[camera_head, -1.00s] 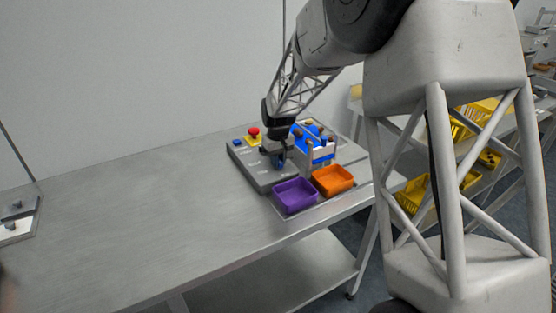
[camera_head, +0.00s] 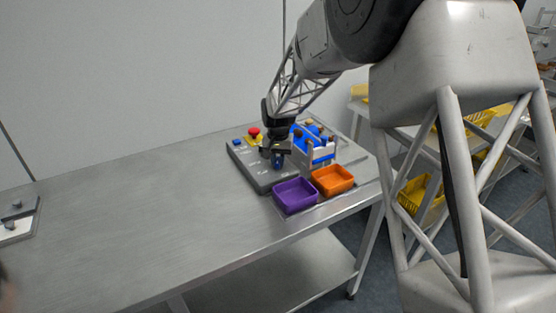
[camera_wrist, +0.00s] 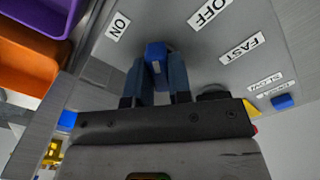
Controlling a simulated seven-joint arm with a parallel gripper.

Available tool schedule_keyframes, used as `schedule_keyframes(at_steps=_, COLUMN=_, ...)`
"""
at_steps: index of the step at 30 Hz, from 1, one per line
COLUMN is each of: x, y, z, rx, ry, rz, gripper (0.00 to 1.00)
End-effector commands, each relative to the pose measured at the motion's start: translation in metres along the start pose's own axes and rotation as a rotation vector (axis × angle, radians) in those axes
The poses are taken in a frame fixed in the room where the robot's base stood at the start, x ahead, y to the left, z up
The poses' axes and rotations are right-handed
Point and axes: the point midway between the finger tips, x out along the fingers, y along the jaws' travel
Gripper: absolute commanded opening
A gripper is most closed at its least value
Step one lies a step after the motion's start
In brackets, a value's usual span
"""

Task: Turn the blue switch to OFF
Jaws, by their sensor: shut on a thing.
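The blue switch (camera_wrist: 155,54) shows in the wrist view on the grey control box, between the ON label (camera_wrist: 117,25) and the OFF label (camera_wrist: 210,11). It looks somewhat nearer to ON. My gripper (camera_wrist: 158,75) is shut on the switch, with one finger on each side of it. In the head view my gripper (camera_head: 277,161) points down onto the control box (camera_head: 261,177). The fingers hide much of the switch, so its exact pointing direction is hard to tell.
A red button (camera_head: 254,133) on a yellow base and a small blue button (camera_head: 237,142) sit on the box's far side. A purple tray (camera_head: 295,196) and an orange tray (camera_head: 334,181) stand close in front.

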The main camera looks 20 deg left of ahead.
Motion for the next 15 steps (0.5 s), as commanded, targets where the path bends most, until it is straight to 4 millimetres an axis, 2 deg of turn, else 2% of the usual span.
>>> schedule_keyframes(at_steps=15, x=-0.0012, y=-0.0002, z=-0.0006, rx=0.49, ry=0.001, rz=-0.001, gripper=0.0)
